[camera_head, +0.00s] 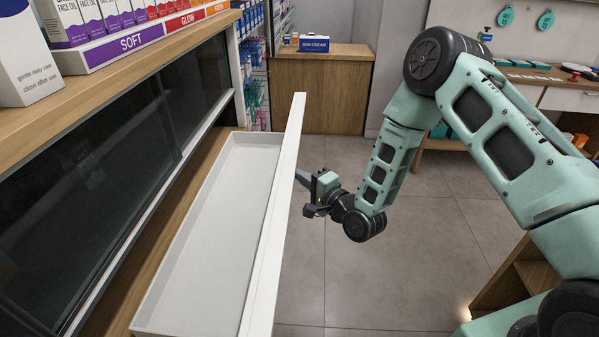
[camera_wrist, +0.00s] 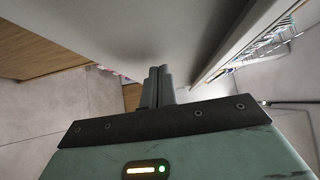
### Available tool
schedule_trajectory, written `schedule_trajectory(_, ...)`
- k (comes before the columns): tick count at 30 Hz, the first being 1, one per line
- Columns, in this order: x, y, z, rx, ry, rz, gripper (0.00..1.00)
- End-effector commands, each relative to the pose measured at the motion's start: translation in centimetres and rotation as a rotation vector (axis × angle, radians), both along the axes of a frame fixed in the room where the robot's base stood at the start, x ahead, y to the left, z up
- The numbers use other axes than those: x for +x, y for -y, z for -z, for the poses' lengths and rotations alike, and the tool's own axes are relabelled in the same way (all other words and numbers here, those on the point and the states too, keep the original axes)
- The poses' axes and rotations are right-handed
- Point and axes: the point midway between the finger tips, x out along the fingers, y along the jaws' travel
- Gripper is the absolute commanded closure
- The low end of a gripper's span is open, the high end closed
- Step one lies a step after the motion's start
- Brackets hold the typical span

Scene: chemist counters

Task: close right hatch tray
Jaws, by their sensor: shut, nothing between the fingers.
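The white hatch tray (camera_head: 215,225) is pulled out from the counter on the left in the head view. It is long, shallow and empty. Its tall white front panel (camera_head: 277,220) faces the aisle. My gripper (camera_head: 304,180) is on the outer side of this panel, towards its far half. Its fingertips are right by the panel's edge in the picture; I cannot tell whether they touch it. In the wrist view, the two dark fingers (camera_wrist: 157,86) are together with nothing between them. A pale, smooth surface fills the view close above them.
Dark glass panels (camera_head: 110,160) stand behind the tray, under a wooden shelf (camera_head: 130,70) with boxed products. A wooden counter with a blue sign (camera_head: 313,45) stands at the back. The tiled floor (camera_head: 400,260) right of the tray is open. A wooden unit (camera_head: 515,280) stands at the lower right.

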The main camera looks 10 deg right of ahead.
Motion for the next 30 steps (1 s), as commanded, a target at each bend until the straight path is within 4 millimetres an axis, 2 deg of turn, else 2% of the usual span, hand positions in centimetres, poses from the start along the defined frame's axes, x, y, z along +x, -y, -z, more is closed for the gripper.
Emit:
schedule_trajectory(4, 0.2, -0.7, -0.1, 0.000, 0.001, -0.001, 1.00)
schedule_trajectory(15, 0.2, -0.9, 0.0, 0.000, 0.001, 0.000, 1.00)
schedule_trajectory(19, 0.5, -1.6, 0.1, 0.002, 0.001, -0.001, 1.00)
schedule_trajectory(23, 1.1, -3.7, 0.3, 0.002, 0.002, -0.003, 1.00)
schedule_trajectory(30, 3.1, -10.0, 0.6, 0.005, 0.003, -0.005, 1.00)
